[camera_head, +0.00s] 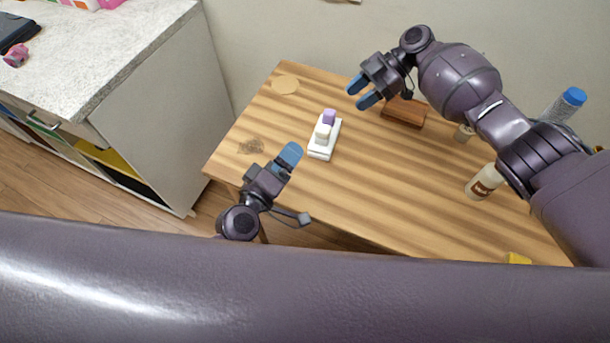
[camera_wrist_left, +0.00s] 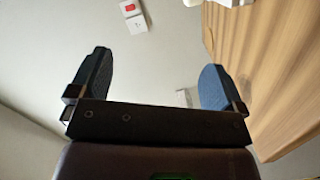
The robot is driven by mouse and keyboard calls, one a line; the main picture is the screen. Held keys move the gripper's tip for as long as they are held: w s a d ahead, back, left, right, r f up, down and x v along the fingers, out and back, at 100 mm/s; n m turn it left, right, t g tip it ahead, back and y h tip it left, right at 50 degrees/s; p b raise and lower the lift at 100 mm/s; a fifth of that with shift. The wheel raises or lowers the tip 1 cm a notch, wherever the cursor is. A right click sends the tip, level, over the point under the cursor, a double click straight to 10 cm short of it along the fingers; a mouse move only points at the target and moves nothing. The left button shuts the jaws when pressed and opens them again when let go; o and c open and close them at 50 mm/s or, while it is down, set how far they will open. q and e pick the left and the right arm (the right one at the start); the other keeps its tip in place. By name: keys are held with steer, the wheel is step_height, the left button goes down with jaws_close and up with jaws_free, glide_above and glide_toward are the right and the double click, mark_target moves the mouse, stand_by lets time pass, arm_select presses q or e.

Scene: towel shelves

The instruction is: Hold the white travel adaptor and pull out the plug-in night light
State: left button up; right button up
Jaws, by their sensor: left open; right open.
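The white travel adaptor (camera_head: 320,152) lies on the wooden table, left of its middle. A purple block (camera_head: 329,117) stands at its far end and a cream block (camera_head: 322,132) nearer its middle; I cannot tell for sure which is the night light. My left gripper (camera_head: 290,155) is just left of the adaptor, apart from it. In the left wrist view its two blue fingers (camera_wrist_left: 155,85) are spread with nothing between them. A white piece at that view's top edge (camera_wrist_left: 232,3) may be the adaptor. My right gripper (camera_head: 360,93) is open and empty, right of and beyond the adaptor.
A brown wooden block (camera_head: 404,112) lies near the right gripper. A white bottle (camera_head: 484,182) and a blue-capped bottle (camera_head: 572,97) are at the right, by my right arm. The front middle of the table (camera_head: 390,200) is clear.

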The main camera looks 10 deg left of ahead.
arm_select(q)
steer(key=w+d+n+t+y, duration=0.15)
steer(key=d+n, duration=0.25)
steer(key=n, duration=1)
steer(key=n+g+y, duration=0.2)
steer(key=n+g, duration=0.1)
steer(key=n, duration=0.6)
glide_toward(319, 152)
steer(key=r, duration=0.1)
steer(key=s+r, duration=0.1)
steer(key=r, duration=0.1)
steer(key=shift+s+a+f+n+g+y, duration=0.15)
steer(key=shift+f+n+g, duration=0.2)
steer(key=shift+n, duration=0.2)
steer(key=shift+s+f+n+g+y, duration=0.1)
steer(key=shift+f+n+g, duration=0.15)
steer(key=shift+n, duration=0.3)
steer(key=x, duration=1)
steer(key=shift+w, duration=0.4)
